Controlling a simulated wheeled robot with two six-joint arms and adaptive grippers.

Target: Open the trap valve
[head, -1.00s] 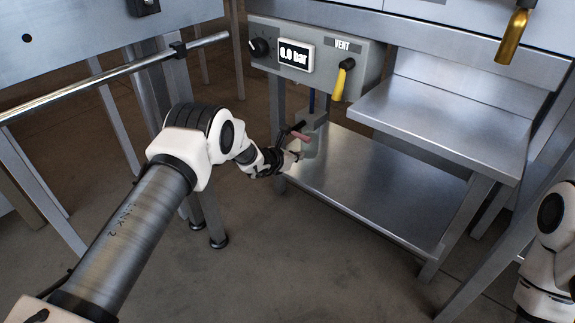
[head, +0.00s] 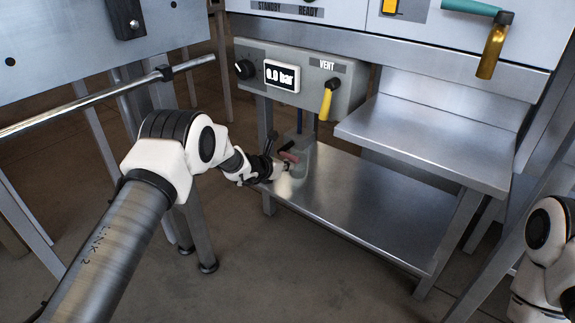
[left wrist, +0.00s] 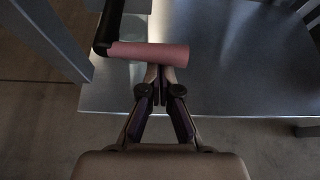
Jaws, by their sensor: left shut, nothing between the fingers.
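The trap valve's pink-red handle (head: 289,157) sits on the clear trap (head: 300,150) above the left end of the lower steel shelf. In the left wrist view the handle (left wrist: 150,54) lies crosswise, joined to a black part (left wrist: 108,28) at its left end. My left gripper (head: 286,167) is at the handle, its tips just below it in the picture. In the left wrist view the left gripper's fingertips (left wrist: 161,73) are together and empty, at the handle's near edge; whether they touch it I cannot tell. My right gripper is out of view.
A grey panel with a 0.0 bar display (head: 282,76) and a yellow VENT lever (head: 327,99) hangs above the trap. The lower shelf (head: 370,205) is bare to the right. A middle shelf (head: 430,135) and a horizontal rail (head: 110,94) flank the space.

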